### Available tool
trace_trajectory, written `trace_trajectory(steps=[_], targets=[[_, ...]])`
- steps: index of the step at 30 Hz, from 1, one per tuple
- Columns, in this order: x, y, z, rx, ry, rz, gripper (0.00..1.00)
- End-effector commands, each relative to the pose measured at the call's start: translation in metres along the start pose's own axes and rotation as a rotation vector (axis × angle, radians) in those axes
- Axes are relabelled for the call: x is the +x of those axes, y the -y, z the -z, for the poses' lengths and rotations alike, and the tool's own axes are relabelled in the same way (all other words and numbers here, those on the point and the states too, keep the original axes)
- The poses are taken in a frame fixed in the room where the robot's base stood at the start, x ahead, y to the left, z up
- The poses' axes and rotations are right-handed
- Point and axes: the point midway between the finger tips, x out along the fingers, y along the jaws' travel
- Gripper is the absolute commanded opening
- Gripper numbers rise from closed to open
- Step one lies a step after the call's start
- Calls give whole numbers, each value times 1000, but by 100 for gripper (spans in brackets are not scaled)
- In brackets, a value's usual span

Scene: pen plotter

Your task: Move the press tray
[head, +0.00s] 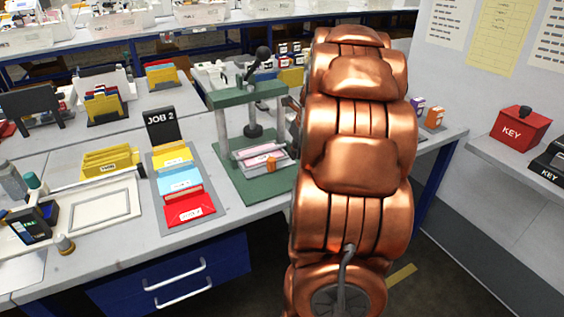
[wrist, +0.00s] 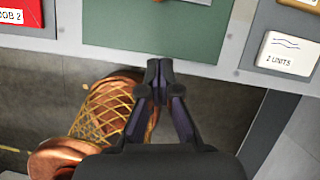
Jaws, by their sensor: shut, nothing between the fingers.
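The press tray (head: 264,162) is a pale, shallow tray with a pinkish inside and an orange tab at its front. It sits on the green base (head: 250,184) of the press, under the green press frame (head: 246,95) with its black lever. My gripper (wrist: 158,72) shows in the wrist view, its dark fingers together and empty. The fingertips are over the table's front edge, just short of the green base (wrist: 165,22). In the head view my copper arm hides the gripper and the area right of the press.
A JOB 2 rack (head: 184,183) with yellow, blue and red cards stands left of the press. A white box marked 2 UNITS (wrist: 290,53) is to the right in the wrist view. Red (head: 518,128) and black KEY boxes sit on the right shelf. A blue drawer is below the table.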

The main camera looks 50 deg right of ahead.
Motion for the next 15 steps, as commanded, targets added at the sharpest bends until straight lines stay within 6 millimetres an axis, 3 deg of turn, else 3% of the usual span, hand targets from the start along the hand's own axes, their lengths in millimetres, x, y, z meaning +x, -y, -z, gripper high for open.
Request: trace_trajectory(steps=[5,15], targets=[[19,-1,0,3,-2,-4,0],[78,-2,0,0,-3,-4,0]])
